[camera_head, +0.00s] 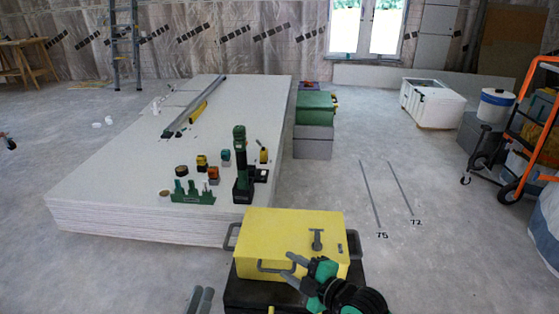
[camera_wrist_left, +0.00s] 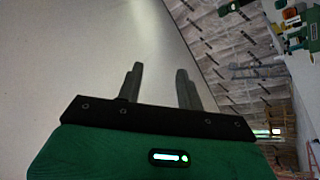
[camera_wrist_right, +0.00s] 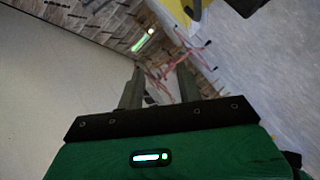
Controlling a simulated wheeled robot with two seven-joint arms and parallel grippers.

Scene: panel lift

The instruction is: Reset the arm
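My left gripper (camera_head: 201,298) shows only as two grey fingertips at the bottom edge of the head view, left of the yellow toolbox; the rest of that arm is out of frame. In the left wrist view its fingers (camera_wrist_left: 160,85) stand apart with nothing between them. My right gripper (camera_head: 291,269), with a green and black wrist, points left across the front of the yellow toolbox (camera_head: 285,228). In the right wrist view its fingers (camera_wrist_right: 158,88) are apart and empty. I cannot tell whether the right gripper touches the toolbox.
A stack of white panels (camera_head: 100,190) fills the left, with tools and a green rack (camera_head: 192,197) on it. Green and grey cases (camera_head: 314,140) stand behind its right edge. The floor around the marked lines is clear.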

